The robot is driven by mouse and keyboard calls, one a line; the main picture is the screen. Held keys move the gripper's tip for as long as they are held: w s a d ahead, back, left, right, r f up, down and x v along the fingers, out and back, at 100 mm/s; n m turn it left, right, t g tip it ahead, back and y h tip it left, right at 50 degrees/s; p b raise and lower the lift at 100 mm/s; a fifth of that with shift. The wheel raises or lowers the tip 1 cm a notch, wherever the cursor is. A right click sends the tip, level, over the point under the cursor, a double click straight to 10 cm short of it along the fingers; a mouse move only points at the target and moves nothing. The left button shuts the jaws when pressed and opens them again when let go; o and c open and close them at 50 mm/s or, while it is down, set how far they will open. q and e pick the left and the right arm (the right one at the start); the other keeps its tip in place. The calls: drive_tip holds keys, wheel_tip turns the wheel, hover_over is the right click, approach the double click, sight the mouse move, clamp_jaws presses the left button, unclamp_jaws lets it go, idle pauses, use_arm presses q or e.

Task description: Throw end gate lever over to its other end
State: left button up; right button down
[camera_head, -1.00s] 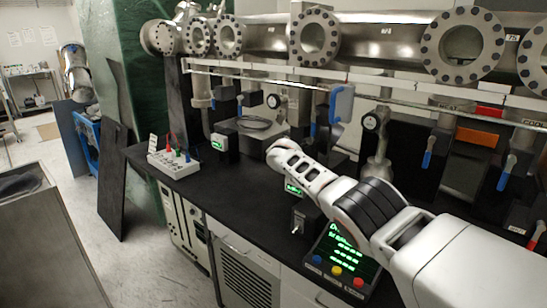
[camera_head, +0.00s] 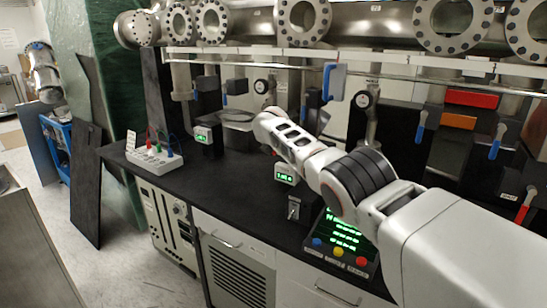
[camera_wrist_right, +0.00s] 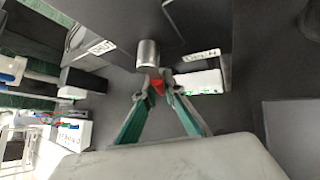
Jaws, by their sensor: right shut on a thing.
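In the right wrist view, my right gripper (camera_wrist_right: 156,92) is shut on a small red piece (camera_wrist_right: 157,83), which I take for the lever's handle. The red piece sits just below the end of a short silver cylinder (camera_wrist_right: 148,53). How far the lever is turned cannot be told. In the head view, my right arm (camera_head: 300,150) reaches in from the right across the bench. It hides its own gripper and the held lever there. My left gripper is not in view.
Several blue valve handles (camera_head: 334,82) hang below the flanged steel pipe (camera_head: 255,22). Another red handle (camera_head: 524,207) is at the far right. A control box with a green screen (camera_head: 340,240) and a white box with coloured plugs (camera_head: 155,158) stand on the black bench (camera_head: 225,180).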

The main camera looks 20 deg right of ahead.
drive_tip(key=f+b, duration=0.1)
drive_tip(key=b, duration=0.1)
drive_tip(key=shift+d+n+g+b, duration=0.3)
drive_tip(key=shift+b, duration=0.05)
use_arm(q)
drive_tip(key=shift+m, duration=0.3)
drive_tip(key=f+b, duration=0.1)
drive_tip(key=b, duration=0.2)
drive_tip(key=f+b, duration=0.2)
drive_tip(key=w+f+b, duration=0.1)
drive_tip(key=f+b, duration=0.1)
drive_tip(key=b, duration=0.1)
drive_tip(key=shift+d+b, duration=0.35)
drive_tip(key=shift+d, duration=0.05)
use_arm(e)
drive_tip(key=s+d+n+g+h, duration=0.1)
drive_tip(key=s+g+h, duration=0.1)
drive_tip(key=g, duration=0.1)
drive_tip(key=shift+s+d+r+n, duration=0.15)
drive_tip(key=shift+s+d+n, duration=0.05)
drive_tip(key=shift+d+n, duration=0.2)
drive_tip(key=shift+s+r, duration=0.1)
drive_tip(key=shift+h, duration=0.3)
